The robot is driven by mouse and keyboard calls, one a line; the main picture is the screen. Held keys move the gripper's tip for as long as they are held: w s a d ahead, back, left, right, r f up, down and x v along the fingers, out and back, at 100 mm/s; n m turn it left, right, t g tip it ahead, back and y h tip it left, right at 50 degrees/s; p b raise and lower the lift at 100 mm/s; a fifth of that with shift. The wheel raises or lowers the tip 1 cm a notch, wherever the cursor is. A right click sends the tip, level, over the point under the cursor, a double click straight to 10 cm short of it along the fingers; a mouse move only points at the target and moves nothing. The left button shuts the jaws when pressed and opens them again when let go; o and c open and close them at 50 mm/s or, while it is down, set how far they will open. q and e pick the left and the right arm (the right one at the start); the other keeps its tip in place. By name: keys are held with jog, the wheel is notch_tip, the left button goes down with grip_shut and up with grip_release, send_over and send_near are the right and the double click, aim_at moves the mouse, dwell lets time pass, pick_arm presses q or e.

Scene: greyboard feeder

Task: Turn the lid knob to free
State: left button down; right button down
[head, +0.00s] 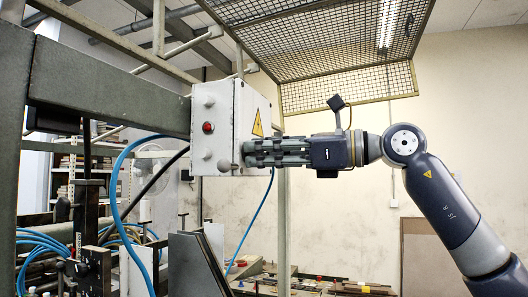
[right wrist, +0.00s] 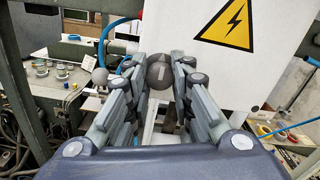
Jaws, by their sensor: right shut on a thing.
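A pale grey metal box (head: 217,125) hangs from the steel frame in the head view. Its side panel carries a yellow warning triangle (head: 257,124), which also shows in the right wrist view (right wrist: 226,25). My right gripper (head: 247,153) reaches in from the right to the lower part of that panel. In the right wrist view a dark round knob (right wrist: 160,71) with a pale slot mark sits between the fingertips, and my right gripper is shut on it. In the head view the fingers hide the knob. My left gripper is not in view.
A red button (head: 208,127) is on the box's front. A grey ball (head: 224,165) is near the fingertips. Blue hoses (head: 121,185) hang left of the box. A wire mesh guard (head: 330,45) is above my right arm. A cluttered bench (head: 310,285) lies below.

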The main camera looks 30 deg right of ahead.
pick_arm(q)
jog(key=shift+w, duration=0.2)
pick_arm(e)
jog(key=shift+r, duration=0.2)
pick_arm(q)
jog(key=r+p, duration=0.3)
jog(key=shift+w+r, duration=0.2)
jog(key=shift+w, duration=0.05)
pick_arm(e)
jog(key=m, duration=1.7)
jog(key=shift+d+r+m, duration=0.1)
jog(key=shift+d+m, duration=0.1)
jog(key=shift+m, duration=0.2)
jog(key=c, duration=1.4)
grip_release()
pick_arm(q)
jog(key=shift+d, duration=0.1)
pick_arm(e)
jog(key=shift+o, duration=0.2)
jog(key=shift+d+f, duration=0.1)
jog(key=shift+f, duration=0.1)
